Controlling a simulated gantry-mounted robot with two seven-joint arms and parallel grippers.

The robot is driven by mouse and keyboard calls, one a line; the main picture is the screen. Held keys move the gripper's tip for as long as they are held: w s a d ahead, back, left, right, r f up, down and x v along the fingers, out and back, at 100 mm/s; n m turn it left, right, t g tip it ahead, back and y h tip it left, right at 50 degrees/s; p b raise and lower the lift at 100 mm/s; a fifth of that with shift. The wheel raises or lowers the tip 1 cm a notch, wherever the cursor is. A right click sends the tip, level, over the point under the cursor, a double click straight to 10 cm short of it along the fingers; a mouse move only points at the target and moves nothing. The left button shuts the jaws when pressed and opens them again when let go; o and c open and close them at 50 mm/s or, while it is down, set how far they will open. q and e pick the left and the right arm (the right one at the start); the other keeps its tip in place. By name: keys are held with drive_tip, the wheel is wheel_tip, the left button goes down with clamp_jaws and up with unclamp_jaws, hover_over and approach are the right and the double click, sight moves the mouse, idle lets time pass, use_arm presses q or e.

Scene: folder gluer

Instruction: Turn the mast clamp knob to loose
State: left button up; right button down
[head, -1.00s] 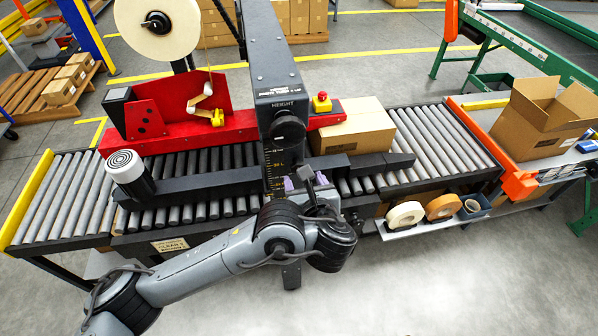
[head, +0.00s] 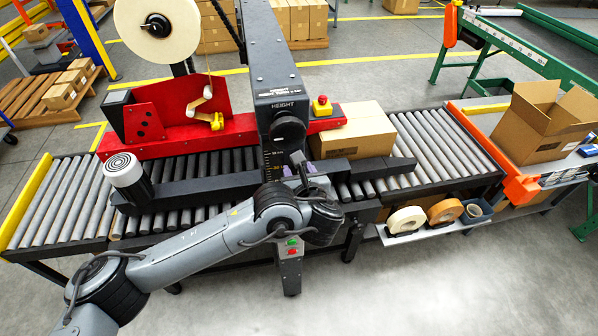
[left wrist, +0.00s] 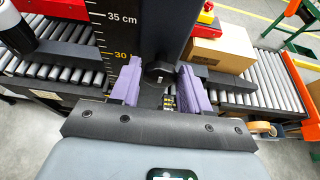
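The mast clamp knob is a small black round knob (left wrist: 158,72) low on the dark mast, beside the centimetre scale, in the left wrist view. My left gripper (left wrist: 160,80) has two purple fingers spread apart, one on each side of the knob in that view, with visible gaps; I cannot tell how deep they reach. In the head view my left gripper (head: 302,174) is at the front of the mast (head: 276,70), and my own wrist hides the clamp knob there. My right gripper is in neither view.
A larger black height knob (head: 288,131) is higher on the mast. A closed carton (head: 352,128) lies on the roller conveyor right of the mast. Tape rolls (head: 405,220) sit on a low shelf at the front right. A red button (head: 321,104) stands behind.

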use_arm(q)
drive_tip(key=c, duration=0.6)
drive_tip(key=shift+f+n+b, duration=0.15)
drive_tip(key=shift+n+b, duration=0.25)
drive_tip(key=shift+b, duration=0.4)
drive_tip(key=shift+s+a+f+n+t+h+b, duration=0.15)
drive_tip(key=shift+n+t+h+b, duration=0.7)
drive_tip(key=shift+n+b, duration=2.5)
drive_tip(key=shift+w+a+f+n+t+h+b, duration=0.15)
drive_tip(key=shift+n+t+h+b, duration=0.65)
drive_tip(key=shift+b, duration=5)
drive_tip(key=shift+s+a+f+n+t+h+b, duration=0.15)
drive_tip(key=shift+n+t+h+b, duration=0.3)
drive_tip(key=shift+n+h+b, duration=2.75)
drive_tip(key=m+y+b, duration=0.2)
drive_tip(key=y, duration=0.1)
drive_tip(key=shift+r+y+b, duration=0.1)
drive_tip(key=shift+y+b, duration=0.25)
drive_tip(key=o, duration=1)
